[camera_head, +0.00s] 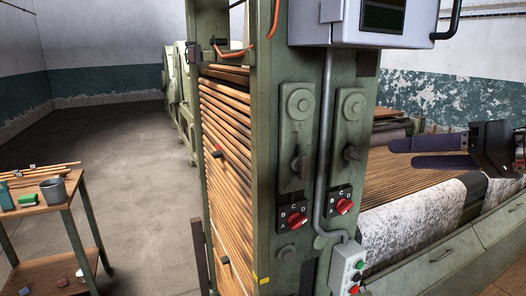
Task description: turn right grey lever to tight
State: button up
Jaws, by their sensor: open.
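The right grey lever (351,153) is a small dark grey handle on the right green plate of the machine's post. It points down and slightly to the right. A similar left grey lever (300,165) hangs on the left plate, pointing roughly down. No mark reading tight is legible beside either lever. My gripper (401,153) comes in from the right edge, at about the height of the right lever. Its two dark purple fingers are apart, with nothing between them. In the picture it is right of the lever, with a clear gap.
Red knobs marked A to D sit below the levers, the left knob (297,219) and right knob (344,206). A grey conduit (325,150) runs between the plates to a button box (347,268). A grey cabinet (365,22) juts out above.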

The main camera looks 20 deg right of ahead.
aim_at(357, 157)
jog(key=x, duration=1.2)
jog(key=shift+f, duration=0.1)
jog(key=shift+a, duration=0.1)
jog(key=c, duration=1)
